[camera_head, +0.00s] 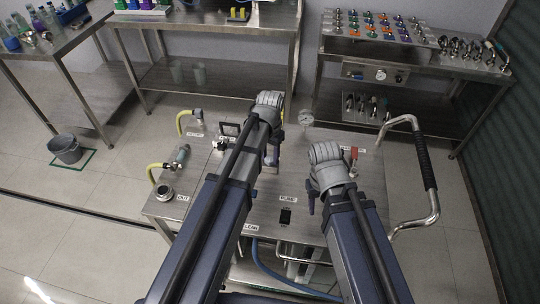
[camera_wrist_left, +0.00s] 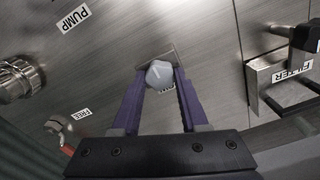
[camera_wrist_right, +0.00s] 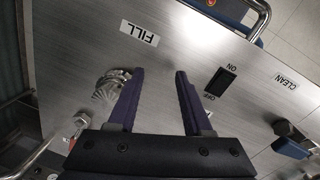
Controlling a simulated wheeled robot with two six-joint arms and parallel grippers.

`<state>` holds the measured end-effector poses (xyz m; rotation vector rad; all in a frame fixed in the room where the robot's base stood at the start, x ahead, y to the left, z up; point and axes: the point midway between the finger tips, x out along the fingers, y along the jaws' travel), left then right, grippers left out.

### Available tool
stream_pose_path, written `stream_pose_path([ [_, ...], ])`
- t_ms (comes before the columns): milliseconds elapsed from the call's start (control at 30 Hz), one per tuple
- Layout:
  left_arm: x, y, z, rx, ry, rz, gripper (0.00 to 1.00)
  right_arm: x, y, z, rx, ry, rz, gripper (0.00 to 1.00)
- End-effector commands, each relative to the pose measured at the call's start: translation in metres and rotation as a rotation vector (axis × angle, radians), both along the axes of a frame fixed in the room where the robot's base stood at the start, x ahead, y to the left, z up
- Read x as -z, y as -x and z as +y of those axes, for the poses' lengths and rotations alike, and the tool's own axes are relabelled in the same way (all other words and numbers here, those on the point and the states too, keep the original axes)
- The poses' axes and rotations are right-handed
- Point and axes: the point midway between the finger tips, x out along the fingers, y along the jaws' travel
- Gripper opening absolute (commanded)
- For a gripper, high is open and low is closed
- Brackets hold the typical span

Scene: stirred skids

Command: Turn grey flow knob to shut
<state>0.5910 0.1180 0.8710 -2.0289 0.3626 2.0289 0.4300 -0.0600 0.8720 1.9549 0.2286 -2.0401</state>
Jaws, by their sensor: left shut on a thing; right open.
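The grey flow knob (camera_wrist_left: 159,73) shows in the left wrist view as a faceted light-grey knob standing on the steel panel. My left gripper (camera_wrist_left: 160,82) is shut on it, with one purple finger on each side. A flat plate shows right behind the knob. In the head view my left gripper (camera_head: 271,163) is mostly behind its own arm, and the knob is hidden there. My right gripper (camera_head: 311,203) is open and empty over the skid top. In the right wrist view my right gripper (camera_wrist_right: 157,74) has a clear gap between its fingers.
The steel skid top (camera_head: 315,225) carries a gauge (camera_head: 306,118), a red-handled valve (camera_head: 354,154), a black rocker switch (camera_wrist_right: 227,81) and a ribbed metal fitting (camera_wrist_right: 109,86). A bent pipe with a black grip (camera_head: 424,165) stands at the right. Yellow hoses (camera_head: 153,171) are at the left.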

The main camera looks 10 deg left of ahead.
Motion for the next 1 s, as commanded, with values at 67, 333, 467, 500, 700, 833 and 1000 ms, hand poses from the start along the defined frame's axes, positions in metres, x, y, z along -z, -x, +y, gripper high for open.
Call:
stream_pose_path([
  [67,0.0000,0.0000,-0.0001,0.008,0.000,0.000,0.00,0.0000,0.0000,0.0000,0.000,0.000,0.000,0.50],
  [333,0.0000,0.0001,-0.0001,0.010,0.000,0.000,0.00,0.0000,0.0000,0.0000,0.000,0.000,0.000,0.50],
  [467,0.0000,0.0000,-0.0001,0.010,0.000,0.000,0.47,0.0000,0.0000,0.0000,0.000,0.000,0.000,0.50],
  [500,0.0000,0.0000,-0.0001,0.009,0.000,0.000,0.51,0.0000,0.0000,0.0000,0.000,0.000,0.000,0.50],
  [700,0.0000,0.0000,-0.0001,0.008,0.000,0.000,0.73,0.0000,0.0000,0.0000,0.000,0.000,0.000,0.50],
  [833,0.0000,0.0000,-0.0001,0.008,0.000,0.000,0.73,0.0000,0.0000,0.0000,0.000,0.000,0.000,0.50],
  [1000,-0.0013,0.0000,0.0000,0.007,0.000,0.000,0.73,-0.0013,0.0000,0.0000,0.000,0.000,0.000,0.50],
])
